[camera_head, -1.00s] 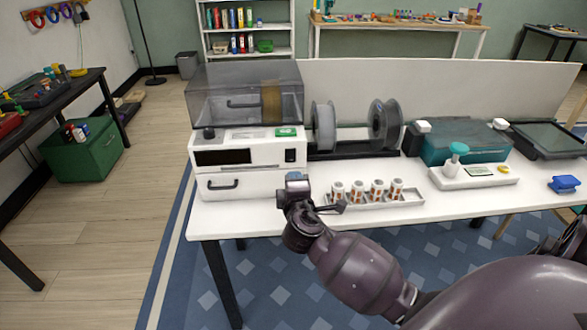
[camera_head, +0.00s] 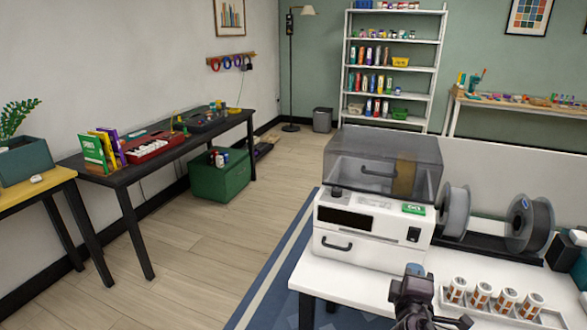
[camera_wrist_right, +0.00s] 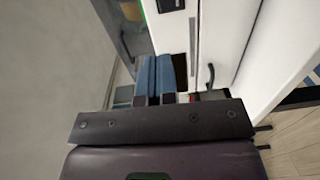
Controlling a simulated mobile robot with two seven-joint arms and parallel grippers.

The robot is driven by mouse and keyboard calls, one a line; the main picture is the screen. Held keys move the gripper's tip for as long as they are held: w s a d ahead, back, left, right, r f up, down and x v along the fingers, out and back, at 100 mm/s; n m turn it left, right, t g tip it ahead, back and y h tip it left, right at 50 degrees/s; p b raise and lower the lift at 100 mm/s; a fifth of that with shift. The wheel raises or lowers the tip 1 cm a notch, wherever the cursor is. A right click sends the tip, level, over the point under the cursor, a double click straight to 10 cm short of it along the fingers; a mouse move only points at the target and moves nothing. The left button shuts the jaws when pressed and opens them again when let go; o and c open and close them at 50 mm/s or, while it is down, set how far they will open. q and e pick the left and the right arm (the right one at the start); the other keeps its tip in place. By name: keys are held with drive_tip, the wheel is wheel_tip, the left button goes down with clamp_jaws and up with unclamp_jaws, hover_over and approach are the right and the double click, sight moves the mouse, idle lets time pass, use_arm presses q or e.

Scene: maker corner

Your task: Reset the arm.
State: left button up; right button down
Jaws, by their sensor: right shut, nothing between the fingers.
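My right gripper (camera_head: 414,270) shows at the bottom of the head view, right of centre, with the dark arm rising from the lower edge. It is in front of the lower right corner of the white machine (camera_head: 365,222) with the smoky lid. In the right wrist view, its blue fingers (camera_wrist_right: 155,78) are together with nothing held between them. The machine's white front and dark handle (camera_wrist_right: 210,77) are close beyond them. I cannot tell whether the gripper touches the machine. My left gripper is not in view.
A tray (camera_head: 548,318) with several small labelled bottles stands right of my right gripper on the white table (camera_head: 343,283). Two spools (camera_head: 455,210) stand behind it. Wooden floor (camera_head: 190,255) is open on the left, beside a black table (camera_head: 120,176) and green box (camera_head: 218,178).

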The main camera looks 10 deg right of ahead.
drive_tip(key=s+a+f+m+y, duration=0.4)
drive_tip(key=a+f+m+y, duration=0.1)
drive_tip(key=a+f+y, duration=0.3)
drive_tip(key=s+f+m+g, duration=0.2)
drive_tip(key=s+f, duration=0.4)
drive_tip(key=s, duration=0.3)
drive_tip(key=s+d+f+m+g+y, duration=0.1)
drive_tip(key=s+f+m+g, duration=0.1)
drive_tip(key=s+f, duration=0.4)
drive_tip(key=s+m, duration=0.1)
drive_tip(key=s, duration=0.2)
drive_tip(key=shift+s+f+m, duration=0.25)
drive_tip(key=shift+s+m, duration=0.05)
drive_tip(key=shift+s, duration=0.05)
